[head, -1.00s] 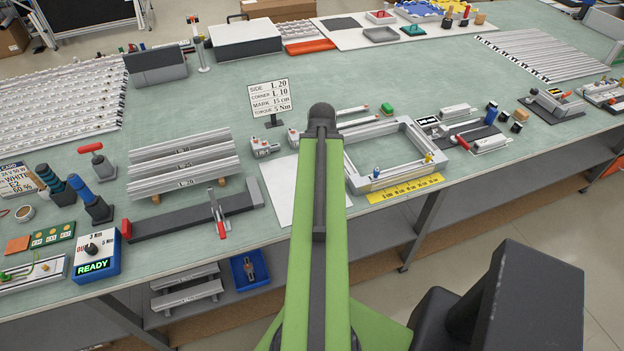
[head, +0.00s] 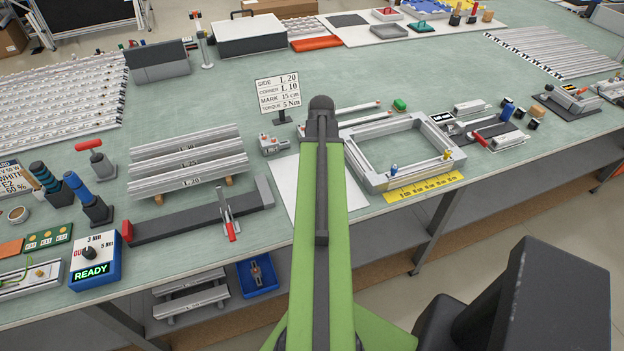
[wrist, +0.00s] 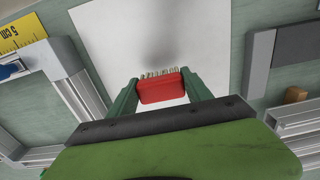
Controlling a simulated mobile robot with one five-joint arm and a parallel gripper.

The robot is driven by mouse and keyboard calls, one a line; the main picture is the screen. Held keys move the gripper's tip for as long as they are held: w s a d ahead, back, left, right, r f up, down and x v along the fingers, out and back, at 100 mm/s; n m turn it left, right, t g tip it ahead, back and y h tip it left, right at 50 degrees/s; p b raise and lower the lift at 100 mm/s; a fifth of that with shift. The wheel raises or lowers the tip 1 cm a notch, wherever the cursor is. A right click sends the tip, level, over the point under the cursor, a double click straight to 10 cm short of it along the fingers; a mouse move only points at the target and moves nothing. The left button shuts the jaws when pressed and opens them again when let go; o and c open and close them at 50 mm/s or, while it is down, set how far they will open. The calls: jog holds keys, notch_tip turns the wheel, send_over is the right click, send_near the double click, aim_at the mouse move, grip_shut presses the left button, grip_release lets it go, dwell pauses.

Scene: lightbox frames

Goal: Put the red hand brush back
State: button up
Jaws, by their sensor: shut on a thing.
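The red hand brush (wrist: 162,89) shows in the wrist view, between the two dark green fingers of my gripper (wrist: 161,92). My gripper is shut on it. Its pale bristles point away from the gripper, over a white sheet (wrist: 150,40) that also shows in the head view (head: 285,190). I cannot tell how high the brush is above the sheet. In the head view my green arm reaches over the bench and hides the gripper and brush.
A square aluminium frame (head: 365,174) with a yellow ruler (head: 424,187) lies right of the sheet. A dark bar with a clamp (head: 190,222) and stacked profiles (head: 190,165) lie to its left. A sign (head: 277,92) stands behind. Open bench lies farther back.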

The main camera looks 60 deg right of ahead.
notch_tip(320, 180, down, 4)
jog(key=b, duration=0.4)
jog(key=shift+f, duration=0.2)
jog(key=shift+w+a+r, duration=0.15)
jog(key=shift+r, duration=0.1)
jog(key=shift+f, duration=0.25)
jog(key=o, duration=1.6)
jog(key=shift+r, duration=0.1)
notch_tip(320, 180, up, 13)
jog(key=p, duration=1.2)
jog(key=shift+f, duration=0.35)
